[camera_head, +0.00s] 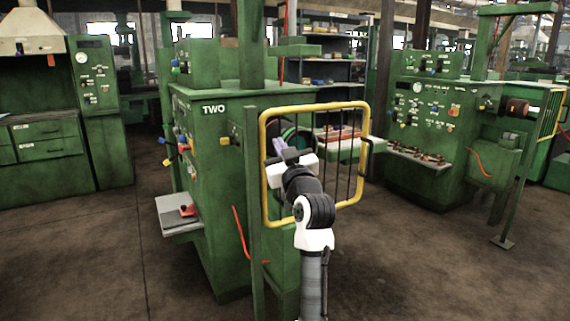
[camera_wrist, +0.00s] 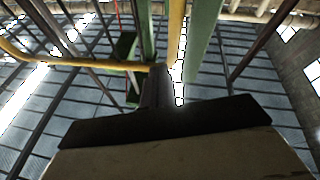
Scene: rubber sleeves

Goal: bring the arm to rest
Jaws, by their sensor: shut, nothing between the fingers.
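My arm reaches up from the bottom of the head view to the yellow barred guard of the machine marked TWO. My gripper (camera_head: 284,154), white and black, is at the arm's far end, in front of the guard's upper left part in the picture. It is shut with nothing in it. In the wrist view the dark gripper (camera_wrist: 156,88) points up toward the roof, its fingers together. I cannot tell whether the gripper touches the guard.
The yellow guard (camera_head: 317,107) stands close around my arm's end; its bar also crosses the wrist view (camera_wrist: 75,62). The green machine TWO (camera_head: 225,170) is just left. Another green machine (camera_head: 425,125) stands at right. Open floor (camera_head: 410,260) lies at lower right.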

